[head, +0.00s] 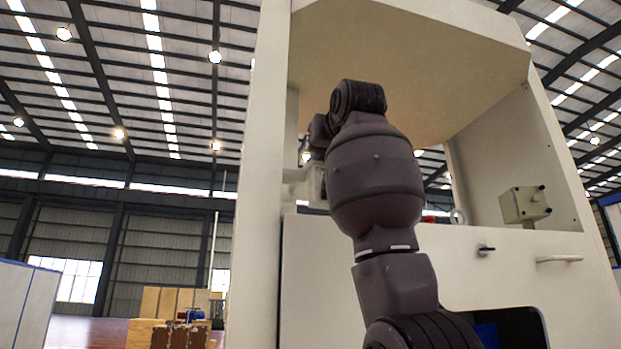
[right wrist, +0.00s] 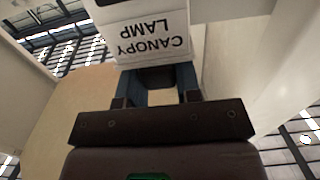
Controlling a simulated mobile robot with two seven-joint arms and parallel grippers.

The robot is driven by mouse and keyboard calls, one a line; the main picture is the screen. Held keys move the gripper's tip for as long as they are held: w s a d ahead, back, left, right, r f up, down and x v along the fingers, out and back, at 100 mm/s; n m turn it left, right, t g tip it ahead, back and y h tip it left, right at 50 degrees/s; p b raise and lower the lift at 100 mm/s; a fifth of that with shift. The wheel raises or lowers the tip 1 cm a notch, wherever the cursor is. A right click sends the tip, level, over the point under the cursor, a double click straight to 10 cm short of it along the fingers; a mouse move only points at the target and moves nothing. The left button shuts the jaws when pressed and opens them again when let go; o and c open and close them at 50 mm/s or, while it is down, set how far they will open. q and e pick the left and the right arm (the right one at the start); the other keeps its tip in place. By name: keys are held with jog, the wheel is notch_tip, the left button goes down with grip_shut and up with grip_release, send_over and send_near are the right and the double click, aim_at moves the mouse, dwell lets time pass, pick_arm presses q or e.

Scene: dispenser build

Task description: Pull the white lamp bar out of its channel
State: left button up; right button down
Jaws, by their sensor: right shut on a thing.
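The white lamp bar (right wrist: 145,38) is in the right wrist view, at the top middle, with a label reading "CANOPY LAMP" upside down. My right gripper (right wrist: 158,72) is shut on its near end, one blue finger on each side. In the head view my right arm reaches up under the dispenser's canopy, and the arm hides most of the gripper and bar. The channel is not clearly seen, so I cannot tell how far the bar sits in it. My left gripper is in neither view.
The cream dispenser cabinet (head: 262,200) frames the arm, with side walls and a canopy (head: 430,60) above. A small grey box (head: 525,205) and a handle (head: 560,259) are at its right. Wooden crates (head: 165,300) stand far back left.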

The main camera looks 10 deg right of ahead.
jog(key=shift+s, duration=0.15)
jog(key=shift+r, duration=0.35)
dwell(0.4)
jog(key=shift+s+b, duration=0.5)
jog(key=shift+s, duration=0.2)
pick_arm(q)
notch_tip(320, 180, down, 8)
jog(key=b, duration=0.8)
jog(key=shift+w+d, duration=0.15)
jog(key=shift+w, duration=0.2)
pick_arm(e)
jog(key=s, duration=2.2)
jog(key=shift+s+d, duration=0.25)
jog(key=shift+d, duration=0.15)
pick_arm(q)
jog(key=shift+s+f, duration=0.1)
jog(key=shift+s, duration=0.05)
